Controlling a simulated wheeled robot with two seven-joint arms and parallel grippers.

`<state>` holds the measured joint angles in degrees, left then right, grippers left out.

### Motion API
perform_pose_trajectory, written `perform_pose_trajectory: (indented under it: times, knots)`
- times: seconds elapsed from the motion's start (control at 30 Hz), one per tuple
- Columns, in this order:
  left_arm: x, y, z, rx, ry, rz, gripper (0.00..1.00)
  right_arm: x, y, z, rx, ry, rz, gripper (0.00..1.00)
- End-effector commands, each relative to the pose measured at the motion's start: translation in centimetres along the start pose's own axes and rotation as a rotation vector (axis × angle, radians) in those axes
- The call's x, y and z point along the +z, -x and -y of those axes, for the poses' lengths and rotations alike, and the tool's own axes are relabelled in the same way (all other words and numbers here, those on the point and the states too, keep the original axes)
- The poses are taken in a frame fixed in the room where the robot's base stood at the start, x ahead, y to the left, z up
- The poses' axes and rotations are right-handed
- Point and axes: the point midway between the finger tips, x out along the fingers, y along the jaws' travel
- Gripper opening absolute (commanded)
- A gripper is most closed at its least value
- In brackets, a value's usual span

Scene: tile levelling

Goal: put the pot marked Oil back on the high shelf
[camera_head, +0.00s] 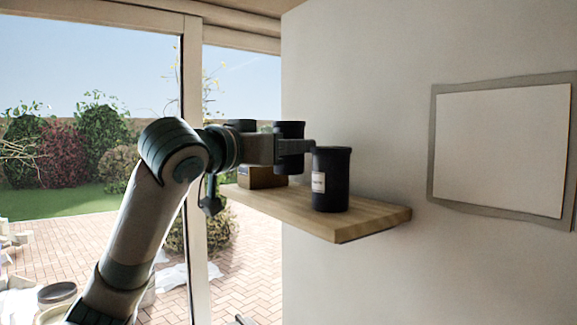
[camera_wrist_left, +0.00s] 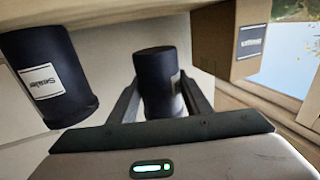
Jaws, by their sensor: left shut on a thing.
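My left gripper (camera_head: 296,147) reaches in from the left over the high shelf (camera_head: 345,222) and is shut on a dark pot (camera_head: 290,130). In the left wrist view the held pot (camera_wrist_left: 155,65) sits between both fingers. Its label is edge-on and unreadable, so I cannot confirm it says Oil. Its end appears near the shelf; I cannot tell whether they touch. A second dark pot (camera_head: 332,165) stands upright at the shelf's front; in the left wrist view that pot (camera_wrist_left: 45,60) seems to read Sealer. My right gripper is out of view.
A brown box (camera_head: 262,180) stands on the shelf behind the held pot, with its label in the left wrist view (camera_wrist_left: 250,42). A dark round top (camera_head: 240,124) shows behind my wrist. The shelf's right end is bare. A framed panel (camera_head: 500,150) hangs on the wall.

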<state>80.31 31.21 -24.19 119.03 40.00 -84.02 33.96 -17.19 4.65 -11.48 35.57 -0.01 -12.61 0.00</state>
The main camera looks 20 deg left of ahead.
Motion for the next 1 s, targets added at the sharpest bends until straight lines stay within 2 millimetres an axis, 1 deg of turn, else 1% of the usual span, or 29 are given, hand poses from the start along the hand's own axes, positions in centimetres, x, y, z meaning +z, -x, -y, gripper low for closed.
perform_pose_trajectory:
  times: [0.27, 0.6, 0.7, 1.0]
  knots:
    - [0.3, 0.0, 0.0, 0.0, 0.0, 0.0, 0.16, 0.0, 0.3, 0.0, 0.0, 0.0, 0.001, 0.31]
    - [3.4, 0.0, 0.0, 0.0, 0.0, 0.002, 0.16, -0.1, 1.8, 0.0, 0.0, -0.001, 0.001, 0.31]
    - [4.0, 0.0, 0.0, 0.0, 0.0, 0.0, 0.16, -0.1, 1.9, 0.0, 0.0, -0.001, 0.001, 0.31]
    - [4.1, 0.1, 0.0, 0.0, 0.0, -0.001, 0.16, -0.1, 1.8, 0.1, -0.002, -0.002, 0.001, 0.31]
